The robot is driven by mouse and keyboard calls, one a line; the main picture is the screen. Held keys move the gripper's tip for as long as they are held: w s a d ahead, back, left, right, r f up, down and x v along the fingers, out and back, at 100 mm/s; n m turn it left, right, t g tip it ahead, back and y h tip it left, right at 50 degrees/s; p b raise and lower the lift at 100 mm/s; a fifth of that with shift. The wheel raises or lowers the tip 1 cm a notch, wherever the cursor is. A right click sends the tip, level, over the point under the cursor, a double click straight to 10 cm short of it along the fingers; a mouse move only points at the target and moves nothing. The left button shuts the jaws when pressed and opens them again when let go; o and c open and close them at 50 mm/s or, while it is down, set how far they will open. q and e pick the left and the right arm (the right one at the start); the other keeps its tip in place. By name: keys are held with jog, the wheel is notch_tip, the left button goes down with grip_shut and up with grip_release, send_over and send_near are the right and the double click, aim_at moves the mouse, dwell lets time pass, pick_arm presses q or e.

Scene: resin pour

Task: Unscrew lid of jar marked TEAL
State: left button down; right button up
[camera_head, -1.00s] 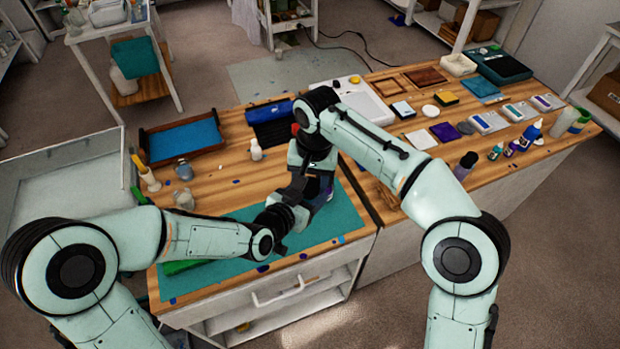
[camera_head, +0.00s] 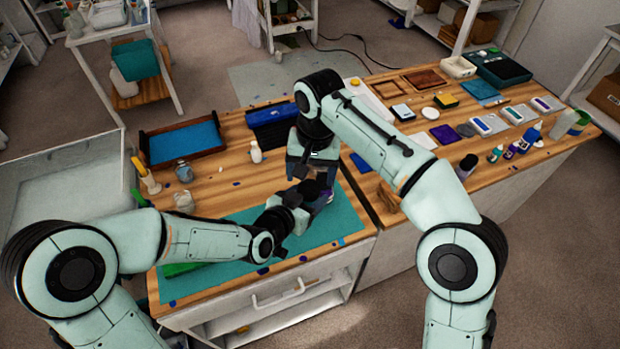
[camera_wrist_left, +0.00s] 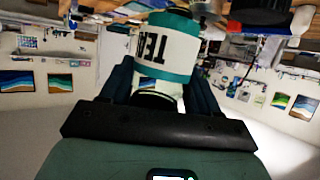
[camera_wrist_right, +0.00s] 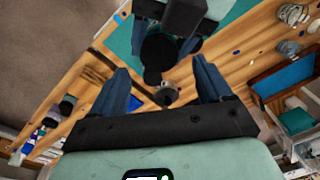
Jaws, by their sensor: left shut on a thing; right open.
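The TEAL jar, white with teal bands (camera_wrist_left: 168,45), is between the fingers of my left gripper in the left wrist view. Its lettering is upside down in that picture. My left gripper (camera_head: 300,198) is shut on it above the teal mat (camera_head: 235,250). The black round lid (camera_wrist_right: 158,52) shows in the right wrist view, beyond my right gripper's fingertips. It also shows in the head view (camera_head: 317,173). My right gripper (camera_wrist_right: 163,85) is open and empty, pointing down close above the lid. Its fingers are partly hidden in the head view.
A small white bottle (camera_head: 255,151) and a tray with a blue inside (camera_head: 183,140) stand behind on the wooden table.

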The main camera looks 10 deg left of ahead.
aim_at(309, 188)
jog(key=shift+r, duration=0.5)
jog(key=shift+c, duration=0.3)
jog(key=shift+r+m, duration=0.35)
jog(key=shift+m, duration=0.05)
jog(key=shift+s+d+r+m, duration=0.1)
jog(key=shift+r+m, duration=0.7)
jog(key=shift+m, duration=0.1)
jog(key=shift+r+m, duration=0.1)
jog(key=shift+m, duration=0.2)
jog(key=f, duration=0.7)
jog(key=shift+a+f, duration=0.2)
jog(key=shift+f, duration=0.1)
